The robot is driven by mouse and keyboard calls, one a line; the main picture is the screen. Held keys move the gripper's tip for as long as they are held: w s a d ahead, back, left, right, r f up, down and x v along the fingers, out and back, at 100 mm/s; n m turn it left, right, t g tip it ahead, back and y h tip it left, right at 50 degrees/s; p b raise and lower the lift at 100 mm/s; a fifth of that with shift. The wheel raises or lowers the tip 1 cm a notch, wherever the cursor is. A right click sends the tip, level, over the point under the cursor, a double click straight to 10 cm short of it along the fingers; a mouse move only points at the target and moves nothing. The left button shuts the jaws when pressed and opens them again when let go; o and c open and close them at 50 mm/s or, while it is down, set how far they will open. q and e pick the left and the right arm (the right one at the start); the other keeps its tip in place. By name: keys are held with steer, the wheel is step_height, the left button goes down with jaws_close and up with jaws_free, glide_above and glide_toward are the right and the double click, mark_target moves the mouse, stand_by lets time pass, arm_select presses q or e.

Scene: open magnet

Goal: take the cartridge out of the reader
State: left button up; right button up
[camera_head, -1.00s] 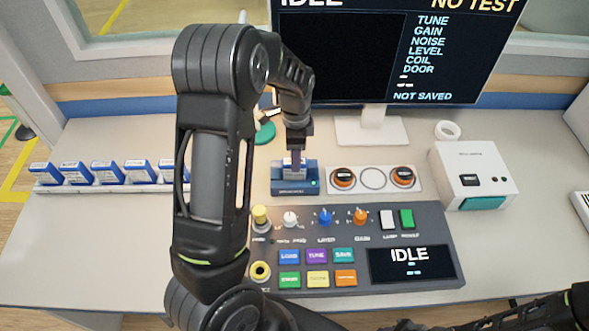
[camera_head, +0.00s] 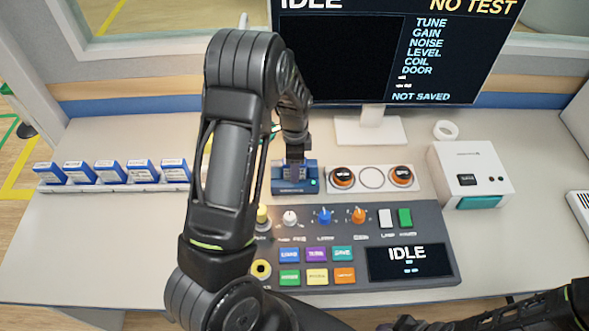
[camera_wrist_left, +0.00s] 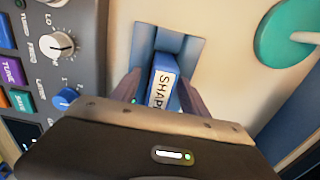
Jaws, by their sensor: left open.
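The reader (camera_head: 310,186) is a blue block on the desk behind the control panel; it also shows in the left wrist view (camera_wrist_left: 193,47). The cartridge (camera_wrist_left: 161,88) is blue with a white label whose visible letters read "SHAP". It stands in the reader, and the gripper mostly hides it in the head view. My left gripper (camera_head: 295,163) is open right over the reader. In the left wrist view its fingers (camera_wrist_left: 160,90) are on either side of the cartridge. Contact cannot be told. My right arm shows at the lower right; its gripper's jaws cannot be made out.
A rack (camera_head: 110,187) of several blue cartridges stands at the left. The control panel (camera_head: 440,225) lies in front of the reader. A plate with orange-ringed round sockets (camera_head: 373,191) is beside it. A white box (camera_head: 470,165) and the monitor (camera_head: 370,120) stand farther right and behind.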

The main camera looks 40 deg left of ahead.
arm_select(q)
steer(key=shift+c, duration=0.2)
jaws_close()
stand_by(0.4)
